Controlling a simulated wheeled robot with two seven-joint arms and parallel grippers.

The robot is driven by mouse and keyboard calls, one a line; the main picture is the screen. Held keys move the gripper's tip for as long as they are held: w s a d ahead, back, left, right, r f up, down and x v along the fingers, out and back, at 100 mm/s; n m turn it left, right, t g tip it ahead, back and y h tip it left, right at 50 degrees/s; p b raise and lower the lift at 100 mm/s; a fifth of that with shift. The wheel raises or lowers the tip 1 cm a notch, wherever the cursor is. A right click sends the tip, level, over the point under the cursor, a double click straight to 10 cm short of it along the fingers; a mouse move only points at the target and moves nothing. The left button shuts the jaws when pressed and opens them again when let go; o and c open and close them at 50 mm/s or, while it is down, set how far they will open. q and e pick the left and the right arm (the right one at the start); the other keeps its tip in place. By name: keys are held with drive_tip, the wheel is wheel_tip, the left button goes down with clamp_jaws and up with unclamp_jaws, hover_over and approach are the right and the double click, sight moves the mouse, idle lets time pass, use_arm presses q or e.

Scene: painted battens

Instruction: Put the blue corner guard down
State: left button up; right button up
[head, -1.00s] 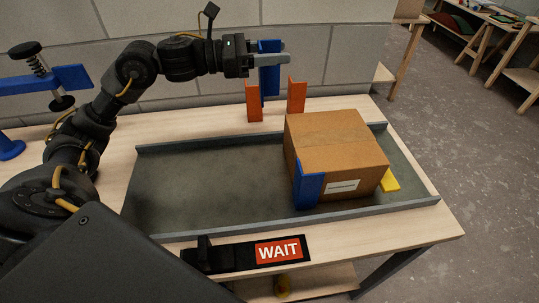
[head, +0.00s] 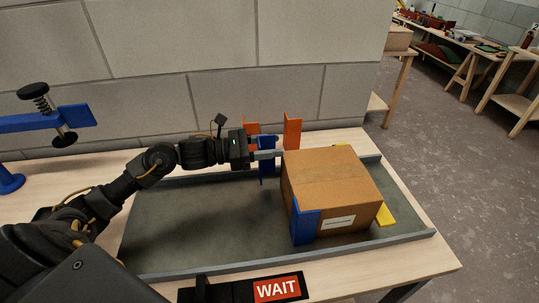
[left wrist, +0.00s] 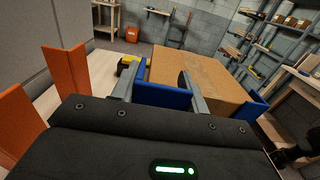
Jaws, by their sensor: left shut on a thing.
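My left gripper (head: 270,155) is shut on a blue corner guard (head: 267,171), held upright near the back left corner of the cardboard box (head: 335,180). In the left wrist view the held guard (left wrist: 164,96) shows between the two fingers, close to the box (left wrist: 200,70). I cannot tell whether it touches the box or the tray. A second blue guard (head: 304,222) stands against the box's front left corner; it also shows at the right in the left wrist view (left wrist: 251,112).
The box sits in a grey low-rimmed tray (head: 200,226) on a wooden bench. Two orange uprights (head: 292,131) stand behind the gripper. Yellow pieces (head: 386,216) show by the box. A WAIT sign (head: 277,289) lies in front. A blue clamp (head: 45,121) is at left. The tray's left part is clear.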

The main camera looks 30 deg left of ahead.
sight(268, 161)
use_arm(q)
wheel_tip(268, 161, down, 4)
drive_tip(key=shift+r+p, duration=0.2)
drive_tip(key=shift+p, duration=0.1)
drive_tip(key=shift+f+b, duration=0.25)
drive_tip(key=shift+b, duration=0.15)
drive_tip(key=o, duration=1.3)
drive_tip(key=shift+r, duration=0.1)
drive_tip(key=shift+c, duration=0.2)
